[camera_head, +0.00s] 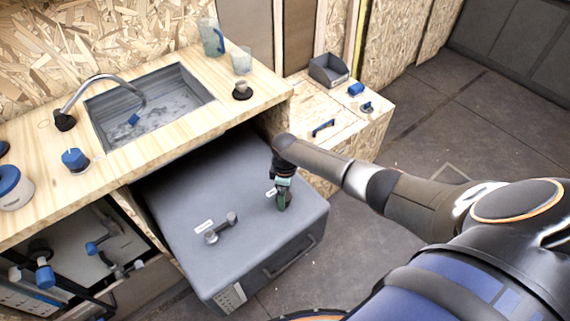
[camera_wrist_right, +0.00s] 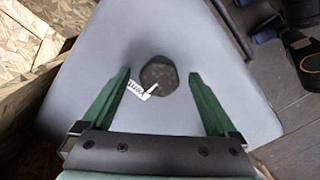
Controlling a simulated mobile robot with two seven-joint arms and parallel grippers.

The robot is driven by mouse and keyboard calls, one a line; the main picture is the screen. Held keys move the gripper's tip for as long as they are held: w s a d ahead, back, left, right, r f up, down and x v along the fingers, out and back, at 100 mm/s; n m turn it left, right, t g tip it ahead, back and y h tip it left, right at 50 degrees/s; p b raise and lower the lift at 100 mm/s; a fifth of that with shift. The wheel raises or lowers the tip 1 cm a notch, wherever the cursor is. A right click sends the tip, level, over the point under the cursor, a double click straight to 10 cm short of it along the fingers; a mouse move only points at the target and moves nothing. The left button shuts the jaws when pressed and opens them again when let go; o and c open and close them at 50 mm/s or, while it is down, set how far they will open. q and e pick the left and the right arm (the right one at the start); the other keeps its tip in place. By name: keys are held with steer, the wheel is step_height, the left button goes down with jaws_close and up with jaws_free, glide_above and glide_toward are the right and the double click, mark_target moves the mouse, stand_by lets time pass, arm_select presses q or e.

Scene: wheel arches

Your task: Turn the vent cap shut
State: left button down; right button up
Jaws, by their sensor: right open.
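The vent cap (camera_wrist_right: 158,76) is a dark, many-sided knob on top of the grey box. A small white label (camera_wrist_right: 136,90) lies beside it, and a pale mark shows on the cap. My right gripper (camera_head: 283,203) points down over the right part of the box top in the head view, hiding the cap there. In the right wrist view, its green fingers (camera_wrist_right: 159,82) are open, one on each side of the cap, with gaps between. I cannot tell how far above the cap they are. My left gripper is not in view.
The grey box (camera_head: 195,215) sticks out from under the wooden counter (camera_head: 190,140). A T-shaped handle (camera_head: 221,228) stands on its top to the left. A low wooden chest (camera_head: 345,133) with a grey bin (camera_head: 328,69) stands behind. The floor at right is mostly clear.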

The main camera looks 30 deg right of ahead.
step_height(320, 180, up, 12)
steer(key=p, duration=0.2)
stand_by(0.5)
